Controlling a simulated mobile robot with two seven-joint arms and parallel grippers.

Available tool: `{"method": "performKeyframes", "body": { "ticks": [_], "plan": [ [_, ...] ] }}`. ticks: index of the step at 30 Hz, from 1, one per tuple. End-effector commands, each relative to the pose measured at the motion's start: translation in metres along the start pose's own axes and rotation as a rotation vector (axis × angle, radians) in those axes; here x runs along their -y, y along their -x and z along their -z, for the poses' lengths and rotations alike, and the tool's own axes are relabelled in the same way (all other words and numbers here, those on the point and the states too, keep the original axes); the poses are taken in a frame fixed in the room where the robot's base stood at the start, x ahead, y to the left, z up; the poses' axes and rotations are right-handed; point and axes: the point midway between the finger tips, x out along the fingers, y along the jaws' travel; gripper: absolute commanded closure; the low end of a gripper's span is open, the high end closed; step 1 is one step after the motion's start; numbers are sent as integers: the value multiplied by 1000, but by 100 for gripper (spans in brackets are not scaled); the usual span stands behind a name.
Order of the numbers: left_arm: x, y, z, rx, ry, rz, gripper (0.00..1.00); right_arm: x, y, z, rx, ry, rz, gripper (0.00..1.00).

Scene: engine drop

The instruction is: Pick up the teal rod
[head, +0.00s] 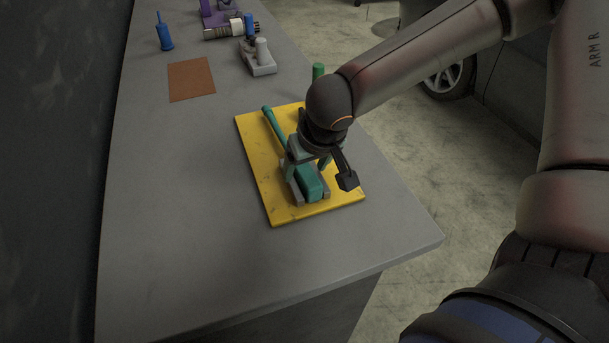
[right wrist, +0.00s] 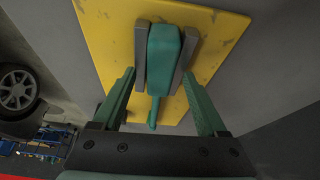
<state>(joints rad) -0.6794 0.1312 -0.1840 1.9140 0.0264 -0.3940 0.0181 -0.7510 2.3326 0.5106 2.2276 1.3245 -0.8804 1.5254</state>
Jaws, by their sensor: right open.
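The teal rod (head: 272,124) lies on a yellow board (head: 253,166), with a thin shaft toward the far left and a thick block-like end nearer me. In the right wrist view its thick end (right wrist: 164,50) sits between two grey blocks (right wrist: 140,55). My right gripper (head: 307,165) is above the rod, pointing down. In the right wrist view its green fingers (right wrist: 159,74) are apart, one on each side of the rod, with gaps and nothing held. My wrist hides part of the rod's middle in the head view. My left gripper is not in view.
A green cylinder (head: 318,70) stands behind my wrist. Farther back are a brown mat (head: 191,79), a blue tool (head: 164,35), a grey part (head: 258,62) and a purple part (head: 218,14). The grey table (head: 180,220) is clear left and in front of the board.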

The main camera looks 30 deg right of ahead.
Motion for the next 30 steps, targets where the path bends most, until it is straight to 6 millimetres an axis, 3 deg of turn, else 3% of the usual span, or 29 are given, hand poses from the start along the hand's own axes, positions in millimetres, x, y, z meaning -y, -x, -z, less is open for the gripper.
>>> {"method": "performKeyframes", "body": {
  "ticks": [2, 22, 30],
  "plan": [
    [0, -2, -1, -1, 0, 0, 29, 0, -2, -1, 0, 0, 0, 25],
    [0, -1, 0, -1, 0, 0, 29, 0, -1, 0, 1, 0, 0, 99],
    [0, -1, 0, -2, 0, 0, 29, 0, -1, 0, 1, 0, 0, 100]
  ]
}}
